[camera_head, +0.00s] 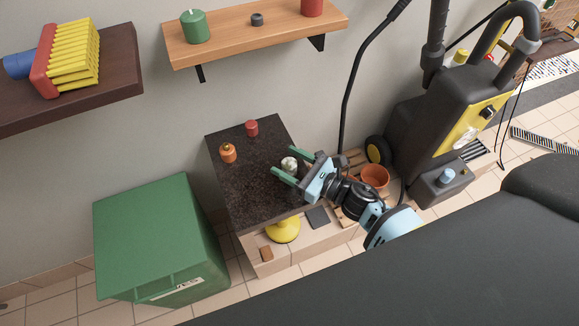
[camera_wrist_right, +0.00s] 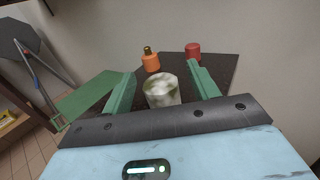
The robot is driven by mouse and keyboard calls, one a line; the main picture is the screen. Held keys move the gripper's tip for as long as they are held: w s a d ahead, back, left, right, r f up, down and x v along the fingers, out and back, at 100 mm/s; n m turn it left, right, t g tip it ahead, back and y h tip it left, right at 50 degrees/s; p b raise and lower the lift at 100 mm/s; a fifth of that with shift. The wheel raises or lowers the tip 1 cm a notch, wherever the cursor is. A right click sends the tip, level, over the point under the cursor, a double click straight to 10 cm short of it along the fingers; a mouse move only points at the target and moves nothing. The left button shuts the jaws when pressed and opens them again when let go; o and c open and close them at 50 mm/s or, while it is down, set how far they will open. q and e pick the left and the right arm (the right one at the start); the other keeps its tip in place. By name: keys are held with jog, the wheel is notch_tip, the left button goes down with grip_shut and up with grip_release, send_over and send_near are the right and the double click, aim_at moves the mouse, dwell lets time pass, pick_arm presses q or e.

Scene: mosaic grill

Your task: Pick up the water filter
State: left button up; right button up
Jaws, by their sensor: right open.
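A small whitish, mottled cylinder, which I take for the water filter (camera_head: 289,163), stands on the dark speckled counter top (camera_head: 245,180). My right gripper (camera_head: 276,160) reaches in from the right, its green fingers open on either side of it. In the right wrist view the water filter (camera_wrist_right: 161,92) stands between the two fingers (camera_wrist_right: 162,76), with a gap visible on each side. Its lower part is hidden behind the gripper's dark front edge there. My left gripper is in neither view.
An orange bottle (camera_head: 228,153) and a red jar (camera_head: 251,128) stand farther back on the counter. A green bin (camera_head: 150,235) is at the left. A wooden shelf (camera_head: 255,35) hangs above. A black and yellow machine (camera_head: 440,125) stands at the right.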

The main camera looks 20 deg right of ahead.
jog(key=shift+x, duration=1.05)
jog(key=c, duration=1.1)
